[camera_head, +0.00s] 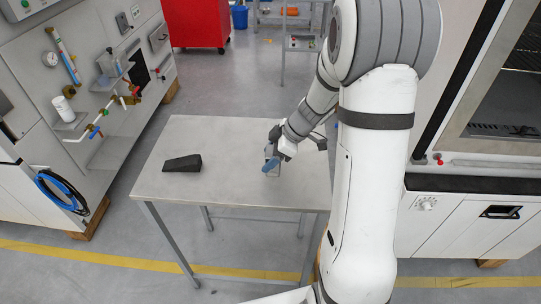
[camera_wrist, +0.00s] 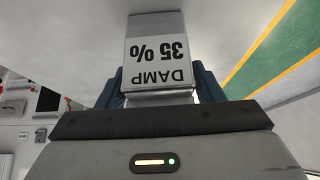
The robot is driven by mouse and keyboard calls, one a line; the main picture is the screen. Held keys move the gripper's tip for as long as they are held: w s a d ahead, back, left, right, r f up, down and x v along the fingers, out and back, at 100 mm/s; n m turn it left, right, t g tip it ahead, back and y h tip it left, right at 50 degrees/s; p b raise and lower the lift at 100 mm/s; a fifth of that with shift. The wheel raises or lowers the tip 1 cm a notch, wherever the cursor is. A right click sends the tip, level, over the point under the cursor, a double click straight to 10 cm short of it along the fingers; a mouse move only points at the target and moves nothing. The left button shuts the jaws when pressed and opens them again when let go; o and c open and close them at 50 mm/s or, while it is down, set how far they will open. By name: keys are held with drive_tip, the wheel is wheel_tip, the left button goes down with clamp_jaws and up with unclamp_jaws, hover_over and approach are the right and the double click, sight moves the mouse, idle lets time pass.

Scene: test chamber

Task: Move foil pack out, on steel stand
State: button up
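The foil pack (camera_wrist: 158,22) is a small silver-grey block with a white label reading "DAMP 35 %", upside down in the wrist view. My gripper (camera_wrist: 158,88) has its blue fingers against both sides of the pack and looks shut on it. In the head view my gripper (camera_head: 271,163) is low over the right half of a grey metal table, which I take as the steel stand (camera_head: 225,185). The pack is mostly hidden there by the gripper. I cannot tell whether it touches the top.
A black wedge (camera_head: 182,163) lies on the table's left part. The table's middle and front are clear. A wall panel with pipes and gauges (camera_head: 100,85) stands left. A white chamber cabinet (camera_head: 470,215) stands right. A red cabinet (camera_head: 196,22) is at the back.

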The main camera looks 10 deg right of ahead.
drive_tip(key=shift+o, duration=1.3)
drive_tip(key=shift+r, duration=0.1)
drive_tip(key=shift+r+p, duration=0.15)
drive_tip(key=shift+p, duration=0.2)
drive_tip(key=b+v, duration=0.1)
drive_tip(key=v, duration=1)
drive_tip(key=s+a+r+m+h, duration=0.1)
drive_tip(key=s+a+m+h, duration=0.1)
drive_tip(key=s+m, duration=0.5)
drive_tip(key=s+a+r+m+h, duration=0.2)
drive_tip(key=s+m, duration=0.5)
drive_tip(key=s, duration=0.5)
drive_tip(key=shift+s+a+r+t+h, duration=0.25)
drive_tip(key=shift+a+t+h, duration=0.2)
drive_tip(key=shift+h, duration=0.65)
